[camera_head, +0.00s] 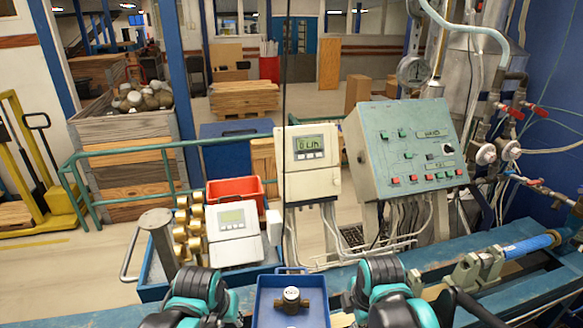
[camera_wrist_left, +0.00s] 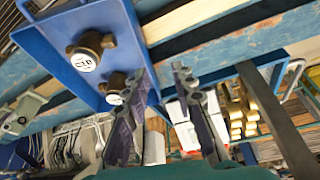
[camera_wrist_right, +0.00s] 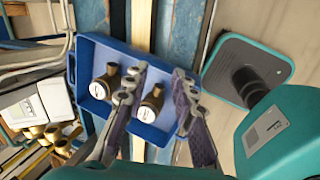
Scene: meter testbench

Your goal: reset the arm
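In the head view my two teal and black arms reach in at the bottom, on either side of a small blue tray (camera_head: 318,312); their fingertips cannot be made out there. In the left wrist view my left gripper (camera_wrist_left: 161,76) has its fingers spread with nothing between them, near the tray's edge (camera_wrist_left: 52,47). In the right wrist view my right gripper (camera_wrist_right: 160,74) also has its fingers apart, in front of the tray (camera_wrist_right: 120,54). Two brass meters with white faces, one (camera_wrist_right: 105,83) and another (camera_wrist_right: 152,101), sit in the tray; the right fingers overlap the second in view.
A control box (camera_head: 405,148) and a display unit (camera_head: 309,160) stand behind the bench. A white meter device (camera_head: 233,232), brass parts (camera_head: 184,225) and a red bin (camera_head: 235,190) are at the left. A pipe clamp (camera_head: 478,270) is on the right bench.

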